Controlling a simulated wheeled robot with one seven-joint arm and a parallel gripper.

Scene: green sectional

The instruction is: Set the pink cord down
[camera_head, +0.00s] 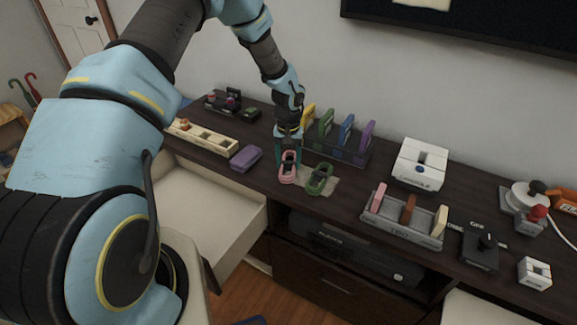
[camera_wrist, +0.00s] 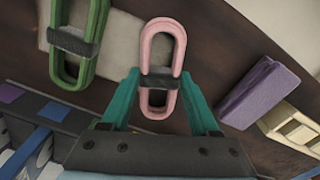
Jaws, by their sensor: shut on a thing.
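The pink cord (camera_head: 287,172) is a looped bundle with a dark band around its middle. My gripper (camera_head: 288,157) points down over the dark desk (camera_head: 222,179) and is shut on the cord. In the wrist view the pink cord (camera_wrist: 160,40) stands between my two teal fingers (camera_wrist: 163,84), which are at its sides by the band. Whether the cord touches the desk I cannot tell. A green cord (camera_head: 319,180) of the same shape lies to its right on a beige mat (camera_head: 304,181). The mat (camera_wrist: 118,42) also shows in the wrist view.
A purple block (camera_head: 245,158) and a cream tray (camera_head: 205,138) are to the left. A rack with upright coloured pieces (camera_head: 347,132) stands behind. A grey holder (camera_head: 400,222) and a white box (camera_head: 421,163) are to the right. An open drawer (camera_head: 225,215) juts out in front.

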